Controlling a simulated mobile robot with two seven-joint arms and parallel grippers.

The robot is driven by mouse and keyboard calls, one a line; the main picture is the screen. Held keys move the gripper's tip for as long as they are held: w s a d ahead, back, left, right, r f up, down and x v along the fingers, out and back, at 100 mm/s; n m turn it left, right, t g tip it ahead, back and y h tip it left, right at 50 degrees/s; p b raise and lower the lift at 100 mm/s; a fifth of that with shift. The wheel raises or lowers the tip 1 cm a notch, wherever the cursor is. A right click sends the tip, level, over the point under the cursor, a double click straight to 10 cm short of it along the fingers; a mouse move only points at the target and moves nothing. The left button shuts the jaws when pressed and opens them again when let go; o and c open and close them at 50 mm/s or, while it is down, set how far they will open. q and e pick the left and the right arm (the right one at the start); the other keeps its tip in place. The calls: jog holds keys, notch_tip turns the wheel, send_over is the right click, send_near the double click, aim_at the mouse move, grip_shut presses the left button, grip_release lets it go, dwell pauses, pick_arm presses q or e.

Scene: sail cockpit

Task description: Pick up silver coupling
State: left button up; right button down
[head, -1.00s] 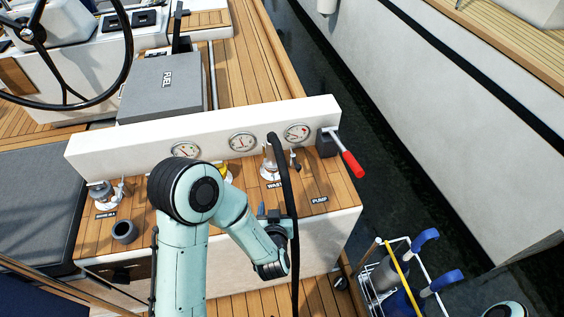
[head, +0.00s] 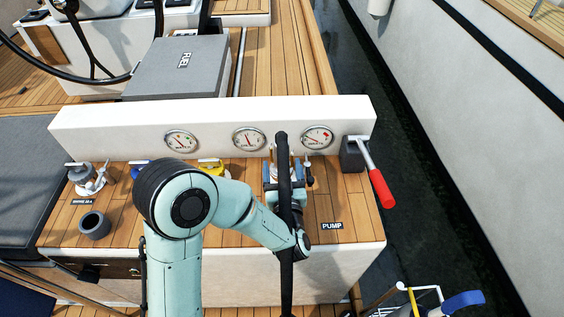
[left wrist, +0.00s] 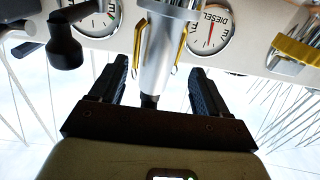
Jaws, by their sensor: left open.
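The silver coupling (left wrist: 165,50) is a bright metal cylinder with gold-coloured side levers. In the left wrist view it stands between my two open fingers, with a gap visible on both sides. In the head view it is at the deck fitting (head: 271,170) below the right-hand gauges, partly hidden by a black hose (head: 285,215) and my arm. My left gripper (left wrist: 155,95) is open around the coupling's near part. My right gripper is not in view.
A white panel with gauges (head: 249,138) stands just behind. A red-handled pump lever (head: 380,185) is to the right, a yellow fitting (head: 211,167) to the left. A grey cup (head: 94,225) and another metal fitting (head: 88,180) sit farther left. Open wood lies around the PUMP label (head: 332,226).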

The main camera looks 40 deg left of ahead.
aim_at(281, 148)
pick_arm(q)
jog(key=x, duration=0.7)
jog(key=shift+w, duration=0.2)
jog(key=shift+d, duration=0.1)
grip_shut()
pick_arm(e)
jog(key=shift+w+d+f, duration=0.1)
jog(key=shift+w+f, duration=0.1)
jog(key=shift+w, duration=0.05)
pick_arm(q)
jog(key=shift+r, duration=0.2)
